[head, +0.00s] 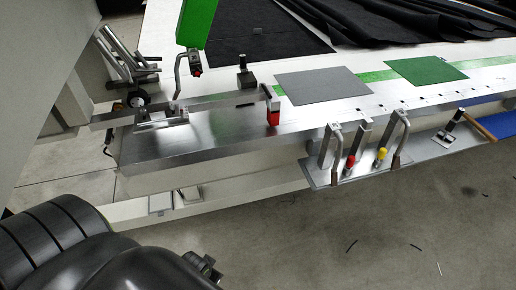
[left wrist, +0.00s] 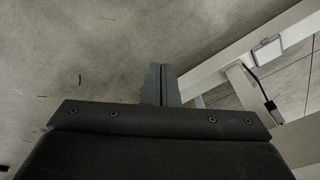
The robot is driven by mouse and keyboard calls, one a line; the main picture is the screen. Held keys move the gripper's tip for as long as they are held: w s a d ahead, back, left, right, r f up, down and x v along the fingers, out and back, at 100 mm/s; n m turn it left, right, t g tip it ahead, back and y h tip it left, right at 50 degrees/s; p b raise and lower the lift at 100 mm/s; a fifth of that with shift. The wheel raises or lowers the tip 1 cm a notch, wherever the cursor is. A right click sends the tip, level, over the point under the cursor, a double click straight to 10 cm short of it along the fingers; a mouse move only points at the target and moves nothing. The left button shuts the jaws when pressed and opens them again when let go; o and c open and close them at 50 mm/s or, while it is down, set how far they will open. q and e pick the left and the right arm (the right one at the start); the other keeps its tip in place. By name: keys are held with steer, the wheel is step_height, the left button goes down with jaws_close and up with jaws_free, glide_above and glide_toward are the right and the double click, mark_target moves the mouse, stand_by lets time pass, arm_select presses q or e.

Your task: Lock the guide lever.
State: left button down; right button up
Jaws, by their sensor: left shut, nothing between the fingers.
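Several levers show in the head view, and I cannot tell for certain which is the guide lever. A short dark-handled lever with a red block (head: 272,116) stands at the right end of a metal guide bar (head: 215,100) on the bench. Two bent-handled upright levers, a left one (head: 337,150) and a right one (head: 398,155), stand on a bracket at the bench's front. My left gripper (head: 207,268) is low at the bottom, in front of the bench and apart from every lever. In the left wrist view its fingers (left wrist: 162,84) are together and empty, over the floor.
The metal bench edge (head: 205,138) runs across the middle. A red-tipped rod (head: 349,165) and a yellow-tipped rod (head: 380,156) sit between the bent levers. A grey sheet (head: 322,84) and a green sheet (head: 425,70) lie on top. The floor (head: 350,235) in front is mostly clear.

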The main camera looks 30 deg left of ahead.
arm_select(q)
step_height(320, 180, up, 25)
steer(key=d+t+p, duration=0.1)
steer(key=d+p, duration=0.1)
steer(key=p, duration=0.2)
steer(key=w+d+r+n+t+h, duration=0.1)
steer(key=w+d+r+t+h, duration=0.25)
steer(key=w, duration=0.35)
steer(key=w+d+r+n+t+h, duration=0.2)
steer(key=w+d+r+t+h, duration=0.1)
steer(key=w+t+h, duration=0.3)
steer(key=w+a+r+n+t+y, duration=0.3)
steer(key=w+a+n+y, duration=0.2)
steer(key=a+n, duration=0.2)
steer(key=w+a+r+n+t+y, duration=0.3)
steer(key=w+a+n+y, duration=0.1)
steer(key=a+n, duration=0.4)
steer(key=shift+w+a+r+n+y, duration=0.3)
steer(key=shift+w+n, duration=0.4)
steer(key=shift+n, duration=0.3)
steer(key=shift+d, duration=0.1)
